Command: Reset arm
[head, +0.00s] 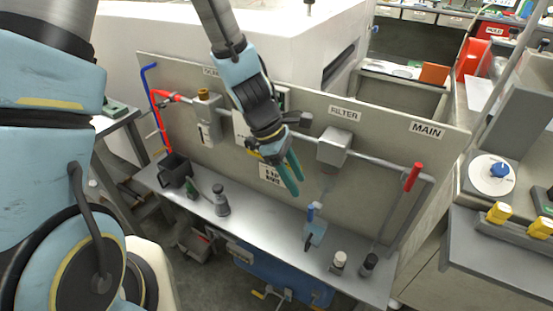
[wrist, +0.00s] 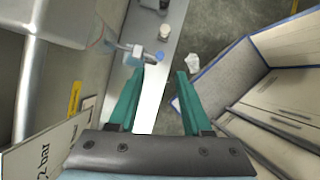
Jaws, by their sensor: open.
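My gripper (head: 288,176) hangs in front of the upright panel, above the metal shelf (head: 265,231). Its two green fingers are apart in the wrist view (wrist: 161,98), with nothing between them that I can see being held. My arm comes down from the top of the head view.
The panel (head: 385,150) carries pipes, a grey filter housing (head: 334,146) and a red handle (head: 412,177). A dark mug (head: 175,170), a grey bottle (head: 221,200) and two small bottles (head: 338,262) stand on the shelf. Shelf space left of the blue-capped item is clear.

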